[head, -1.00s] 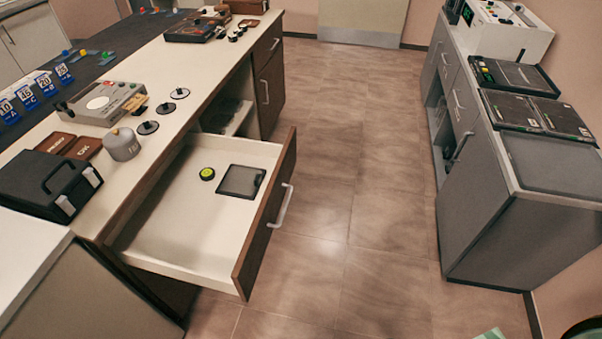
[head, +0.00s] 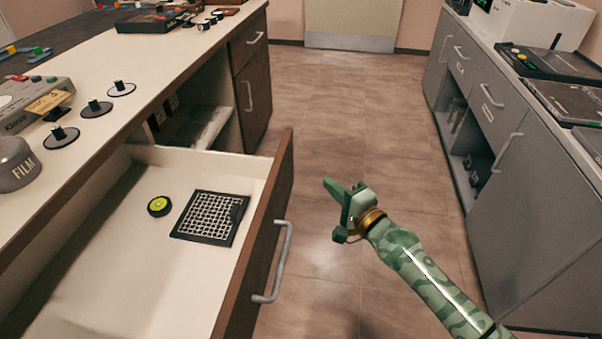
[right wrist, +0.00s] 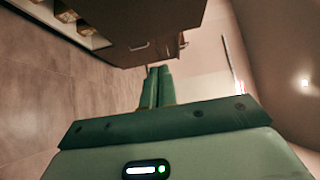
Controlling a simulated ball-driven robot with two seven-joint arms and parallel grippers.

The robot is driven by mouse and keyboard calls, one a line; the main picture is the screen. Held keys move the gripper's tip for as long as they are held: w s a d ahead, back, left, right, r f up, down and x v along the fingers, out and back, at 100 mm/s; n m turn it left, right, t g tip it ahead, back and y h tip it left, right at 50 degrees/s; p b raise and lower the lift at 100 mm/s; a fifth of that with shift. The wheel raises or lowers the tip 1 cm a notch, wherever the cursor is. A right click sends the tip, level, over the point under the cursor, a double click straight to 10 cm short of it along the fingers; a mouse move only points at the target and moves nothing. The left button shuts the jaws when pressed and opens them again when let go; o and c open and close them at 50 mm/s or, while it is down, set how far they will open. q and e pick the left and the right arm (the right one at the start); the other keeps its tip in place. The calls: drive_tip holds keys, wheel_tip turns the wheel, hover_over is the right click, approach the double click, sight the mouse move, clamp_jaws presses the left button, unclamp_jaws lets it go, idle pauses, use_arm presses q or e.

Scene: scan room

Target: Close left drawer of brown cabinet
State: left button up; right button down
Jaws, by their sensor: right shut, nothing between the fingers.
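The left drawer (head: 110,235) of the brown cabinet (head: 205,80) is pulled well out, with its inside in view. Its brown front carries a grey bar handle (head: 275,262). A round green-yellow item (head: 159,206) and a dark grid-patterned square (head: 210,217) lie in it. My right gripper (head: 328,185) is shut and empty, over the floor to the right of the drawer front and apart from it. In the right wrist view its closed fingers (right wrist: 157,86) point toward a dark brown cabinet face (right wrist: 150,30). My left gripper is not in view.
Grey cabinets (head: 530,180) line the right side. Bare tiled floor (head: 335,120) runs between the two rows. An open shelf (head: 190,125) sits beyond the drawer. The white countertop (head: 100,65) holds knobs and boxes.

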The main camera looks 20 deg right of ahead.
sight(291, 164)
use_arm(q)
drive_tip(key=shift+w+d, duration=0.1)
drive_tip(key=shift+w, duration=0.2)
use_arm(e)
drive_tip(key=shift+w+a+f, duration=0.1)
drive_tip(key=shift+w+a, duration=0.65)
drive_tip(key=shift+w, duration=0.5)
drive_tip(key=shift+w+a, duration=0.7)
drive_tip(key=shift+w, duration=0.6)
drive_tip(key=shift+w+a+f, duration=0.1)
drive_tip(key=shift+w+a, duration=0.65)
drive_tip(key=shift+w, duration=0.5)
drive_tip(key=shift+a+r, duration=0.1)
